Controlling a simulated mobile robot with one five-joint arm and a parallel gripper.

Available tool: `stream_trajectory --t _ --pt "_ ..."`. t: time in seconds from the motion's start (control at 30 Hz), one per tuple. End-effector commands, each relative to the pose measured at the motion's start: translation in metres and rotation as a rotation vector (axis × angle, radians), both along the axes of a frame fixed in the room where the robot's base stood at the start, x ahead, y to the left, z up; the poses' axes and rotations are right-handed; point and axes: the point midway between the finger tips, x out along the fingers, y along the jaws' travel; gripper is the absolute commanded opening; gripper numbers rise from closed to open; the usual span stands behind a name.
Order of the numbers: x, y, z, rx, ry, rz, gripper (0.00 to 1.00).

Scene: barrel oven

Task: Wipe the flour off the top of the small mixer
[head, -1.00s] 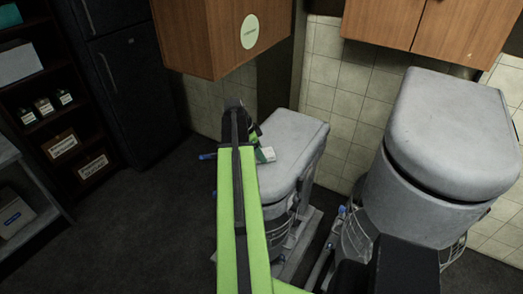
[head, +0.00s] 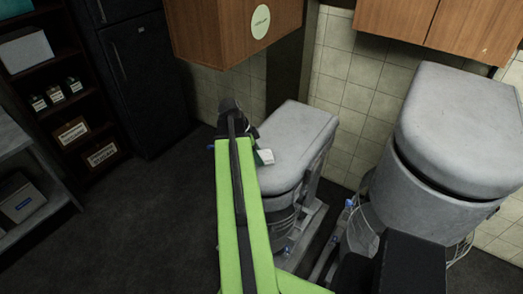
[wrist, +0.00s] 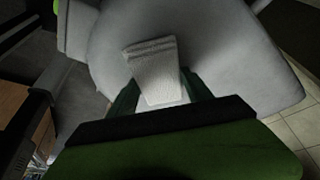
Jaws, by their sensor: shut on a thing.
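The small mixer (head: 300,135) has a pale grey, rounded top and stands left of a bigger mixer in the head view. Its top (wrist: 235,60) fills much of the wrist view. My gripper (wrist: 160,82) is shut on a white, ribbed cloth (wrist: 152,62), which lies over or just above the top; I cannot tell if it touches. In the head view the cloth (head: 266,157) shows as a small white patch at the top's left edge, and my arm hides most of the gripper. I cannot make out flour on the grey surface.
The large mixer (head: 455,135) stands close on the right. A wooden wall cabinet (head: 215,35) hangs above and behind my arm. A dark fridge (head: 135,75) and a shelf (head: 45,60) stand at the left. The dark floor (head: 130,225) is open at the left.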

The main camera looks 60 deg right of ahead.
Motion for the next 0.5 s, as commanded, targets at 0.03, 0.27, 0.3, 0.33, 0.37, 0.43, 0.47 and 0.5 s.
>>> stream_trajectory --t 0.03,0.27,0.3,0.33,0.37,0.43,0.47,0.5 --pt "0.0 0.003 0.0 0.001 0.0 0.0 0.26" --pt "0.0 0.002 0.001 -0.001 0.001 -0.001 0.26" --pt "0.0 0.002 0.002 -0.001 0.001 -0.001 0.26" --pt "0.0 0.002 0.003 -0.001 0.001 -0.001 0.26" --pt "0.0 0.002 0.005 -0.001 0.001 -0.001 0.26" --pt "0.0 0.002 0.013 -0.001 0.001 -0.001 0.26" --pt "0.0 0.002 0.016 -0.001 0.001 -0.001 0.26" --pt "0.0 0.002 0.022 -0.002 0.001 -0.001 0.26"
